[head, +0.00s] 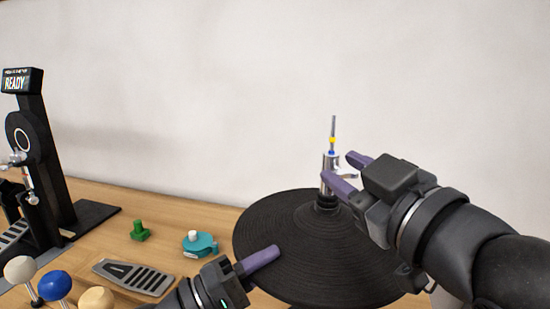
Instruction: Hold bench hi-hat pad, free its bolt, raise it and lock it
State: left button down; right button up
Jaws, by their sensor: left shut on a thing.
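The hi-hat pad (300,220) is a wide black ribbed disc on a rod (333,126) with yellow and blue bands. A silver clutch (327,162) sits above the pad's centre, and its bolt (347,176) sticks out to the right. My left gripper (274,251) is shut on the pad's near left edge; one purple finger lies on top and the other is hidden. My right gripper (338,166) is open at the clutch, with its two purple fingers apart on either side of the bolt. I cannot tell whether they touch it.
On the wooden bench (170,205) left of the pad are a green knob (140,231), a teal round piece (197,248) and a grey pedal plate (133,277).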

aim_at(350, 177)
jog(key=d+f+m, duration=0.1)
jog(key=m, duration=0.1)
jog(key=d+f+m+h, duration=0.1)
jog(key=m, duration=0.2)
jog(key=d+f+m, duration=0.1)
jog(key=d+m, duration=0.1)
jog(key=m, duration=0.1)
jog(key=shift+w, duration=0.2)
jog(key=n, duration=0.3)
jog(key=shift+w, duration=0.1)
jog(key=n, duration=0.7)
jog(key=shift+w, duration=0.15)
jog(key=n, duration=0.6)
jog(key=shift+w+a, duration=0.15)
jog(key=n, duration=0.2)
jog(key=shift+w+a+n, duration=0.1)
jog(key=shift+w+n, duration=0.1)
jog(key=shift+n, duration=0.1)
jog(key=shift+x, duration=1.85)
grip_shut()
